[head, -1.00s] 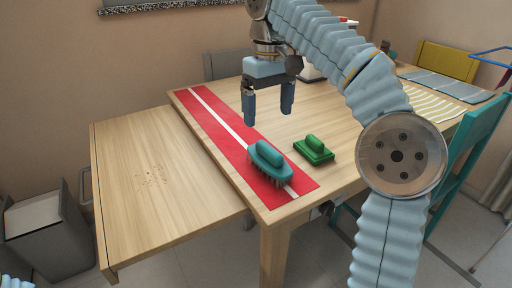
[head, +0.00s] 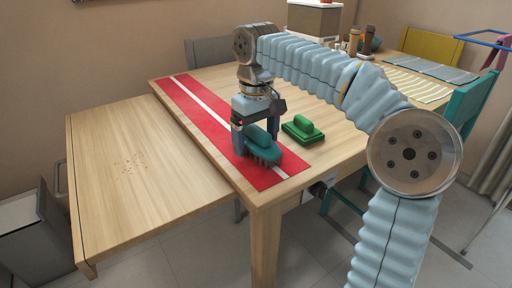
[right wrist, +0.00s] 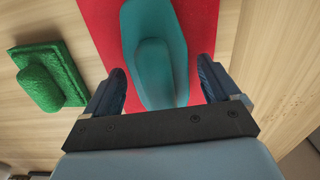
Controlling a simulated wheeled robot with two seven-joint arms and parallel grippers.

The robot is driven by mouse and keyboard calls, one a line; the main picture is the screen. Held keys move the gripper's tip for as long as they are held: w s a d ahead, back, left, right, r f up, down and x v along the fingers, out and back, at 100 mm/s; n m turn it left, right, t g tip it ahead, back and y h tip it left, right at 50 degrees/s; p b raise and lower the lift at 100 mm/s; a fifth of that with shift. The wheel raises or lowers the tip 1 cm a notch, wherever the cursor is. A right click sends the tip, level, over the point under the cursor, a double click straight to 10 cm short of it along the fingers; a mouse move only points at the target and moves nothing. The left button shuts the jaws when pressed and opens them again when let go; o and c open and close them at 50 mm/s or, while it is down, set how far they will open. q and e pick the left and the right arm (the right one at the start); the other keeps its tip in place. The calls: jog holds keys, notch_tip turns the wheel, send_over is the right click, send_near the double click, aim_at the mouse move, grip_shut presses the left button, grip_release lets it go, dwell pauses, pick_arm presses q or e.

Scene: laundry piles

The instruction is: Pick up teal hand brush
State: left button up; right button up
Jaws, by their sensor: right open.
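The teal hand brush (head: 262,146) lies on the red runner with its bristles down and its handle up, near the table's front corner. My right gripper (head: 256,140) is open and low, just behind and over the brush in the head view. In the right wrist view the brush (right wrist: 155,50) lies ahead of and between the two spread fingers (right wrist: 160,88), with a gap on each side. I cannot tell whether either finger touches it. My left gripper is not in view.
A green scrubber (head: 302,129) stands right of the brush; it also shows in the right wrist view (right wrist: 45,78). The red runner (head: 195,108) has a white stripe. A lower wooden leaf (head: 130,190) is mostly bare. A box (head: 313,18) and bottles stand at the back.

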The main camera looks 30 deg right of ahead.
aim_at(255, 127)
jog(key=c, duration=1.2)
jog(key=shift+r, duration=0.1)
jog(key=shift+r, duration=0.3)
notch_tip(255, 127, up, 3)
jog(key=shift+a+p, duration=0.15)
jog(key=shift+p, duration=0.6)
jog(key=s+a+r+p, duration=0.2)
jog(key=s+a+r, duration=0.2)
jog(key=a+r, duration=0.5)
jog(key=a, duration=0.4)
jog(key=shift+s, duration=0.2)
